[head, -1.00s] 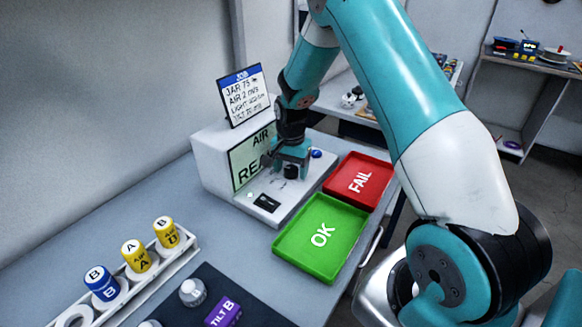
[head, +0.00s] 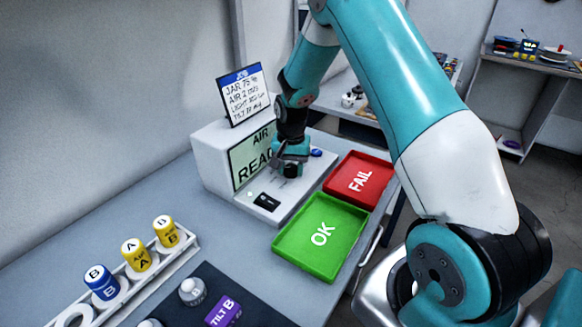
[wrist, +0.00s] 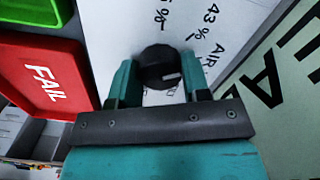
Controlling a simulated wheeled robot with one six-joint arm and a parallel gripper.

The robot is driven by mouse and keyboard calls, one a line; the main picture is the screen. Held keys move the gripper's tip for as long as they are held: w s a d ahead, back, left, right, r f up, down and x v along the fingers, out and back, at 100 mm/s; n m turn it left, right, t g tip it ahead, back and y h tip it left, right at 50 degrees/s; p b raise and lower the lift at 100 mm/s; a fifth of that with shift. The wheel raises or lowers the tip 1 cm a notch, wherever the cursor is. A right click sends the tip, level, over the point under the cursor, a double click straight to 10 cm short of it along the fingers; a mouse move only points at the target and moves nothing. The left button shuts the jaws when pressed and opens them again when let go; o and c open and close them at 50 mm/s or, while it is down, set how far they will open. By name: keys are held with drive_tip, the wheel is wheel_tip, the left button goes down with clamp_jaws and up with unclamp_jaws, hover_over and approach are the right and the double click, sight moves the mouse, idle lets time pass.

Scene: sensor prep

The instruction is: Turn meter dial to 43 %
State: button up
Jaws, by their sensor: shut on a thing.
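The meter dial (wrist: 156,62) is a black round knob on the white face of the meter, with a pale mark toward its lower right in the wrist view. My gripper (head: 291,168) points down over the meter's base in the head view. Its two teal fingers stand on either side of the dial and are shut on it. In the head view the gripper mostly hides the dial. The white meter (head: 212,150) has a pale green screen (head: 243,165), partly covered by my arm.
A job card (head: 244,94) stands on top of the meter. The green OK tray (head: 296,262) and red FAIL tray (head: 345,197) sit close at its right. A rack (head: 190,248) of blue and yellow jars stands at the front left. A blue button (head: 316,153) lies just behind the gripper.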

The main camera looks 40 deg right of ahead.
sight(291, 168)
drive_tip(key=n, duration=0.4)
drive_tip(key=shift+n, duration=0.4)
idle(0.4)
drive_tip(key=o, duration=0.9)
drive_tip(key=shift+r, duration=0.1)
wheel_tip(291, 168, up, 17)
drive_tip(key=shift+r+b, duration=0.15)
drive_tip(key=shift+b, duration=0.8)
